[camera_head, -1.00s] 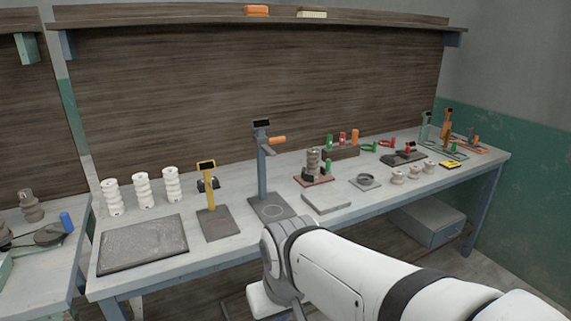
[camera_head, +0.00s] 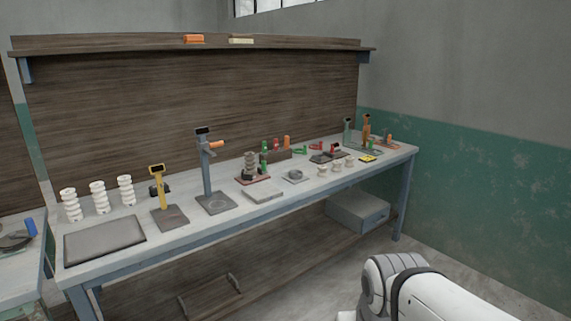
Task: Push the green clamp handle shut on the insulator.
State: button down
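A grey-brown ribbed insulator (camera_head: 250,162) stands upright on a red-edged base (camera_head: 254,181) near the middle of the bench. A small green handle (camera_head: 264,169) stands at its right side. It is too small to tell whether it is open or shut on the insulator. My white arm (camera_head: 440,296) shows at the lower right, in front of the bench and well apart from the insulator. My gripper's fingers are not in view.
The bench (camera_head: 190,243) holds a grey mat (camera_head: 104,241), white insulators (camera_head: 98,197), a yellow stand (camera_head: 160,190) and a tall blue-grey stand (camera_head: 206,172). A wooden block (camera_head: 277,155) holds coloured handles behind. A grey box (camera_head: 357,211) sits below. Floor right of the bench looks clear.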

aim_at(262, 171)
jog(key=z, duration=0.35)
jog(key=i, duration=2.75)
jog(key=u, duration=1.05)
jog(key=i, duration=0.6)
jog(key=u, duration=0.45)
